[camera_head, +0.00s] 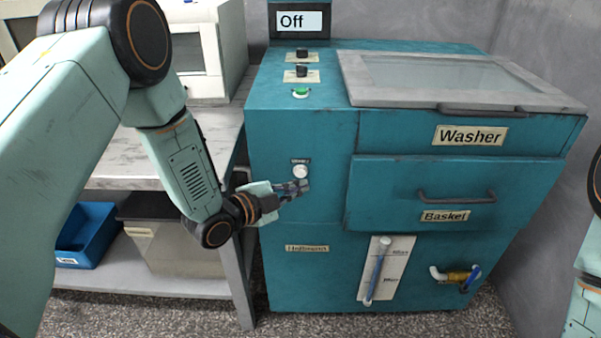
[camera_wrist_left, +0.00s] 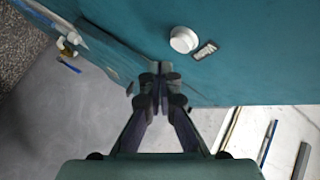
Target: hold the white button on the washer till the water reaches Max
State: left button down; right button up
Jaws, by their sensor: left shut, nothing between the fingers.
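The teal washer (camera_head: 300,235) stands in the middle of the head view, with the white button (camera_head: 300,171) on its left front. The button also shows in the left wrist view (camera_wrist_left: 184,39), standing out from the teal panel. My left gripper (camera_head: 303,187) is shut and empty, its tips just below the button in the head view. In the wrist view the shut fingertips (camera_wrist_left: 160,75) are beside the button with a gap in the picture; contact is not seen. The level gauge (camera_head: 378,268) with Max and Min marks is low on the front. My right gripper is out of view.
A display (camera_head: 299,21) reads "Off". Two black knobs and a green button (camera_head: 300,92) sit on top. The basket drawer (camera_head: 440,190) is closed. A shelf table (camera_head: 222,135) with a blue bin (camera_head: 85,238) stands close on the left. A pipe fitting (camera_head: 458,277) juts out low right.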

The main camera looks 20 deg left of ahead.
pick_arm(q)
jog(key=shift+s+d+p, duration=0.25)
jog(key=shift+s+d, duration=0.05)
jog(key=shift+s, duration=0.65)
jog(key=shift+s+d+p, duration=0.25)
jog(key=shift+s, duration=0.7)
jog(key=s+a+f+n+g+y, duration=0.4)
jog(key=s+f+n+g+y, duration=0.15)
jog(key=s+f+n, duration=0.65)
jog(key=s+a+f+n+g+y, duration=0.1)
jog(key=s+f+n+g, duration=0.1)
jog(key=s, duration=1)
jog(key=s+a+f+n+g, duration=0.1)
jog(key=s+f+n+g, duration=0.2)
jog(key=s, duration=0.9)
jog(key=f+g, duration=0.1)
jog(key=g, duration=0.2)
jog(key=shift+a+n+y, duration=0.15)
jog(key=shift+n+y, duration=0.15)
jog(key=shift+y, duration=0.05)
jog(key=c, duration=2.1)
grip_release()
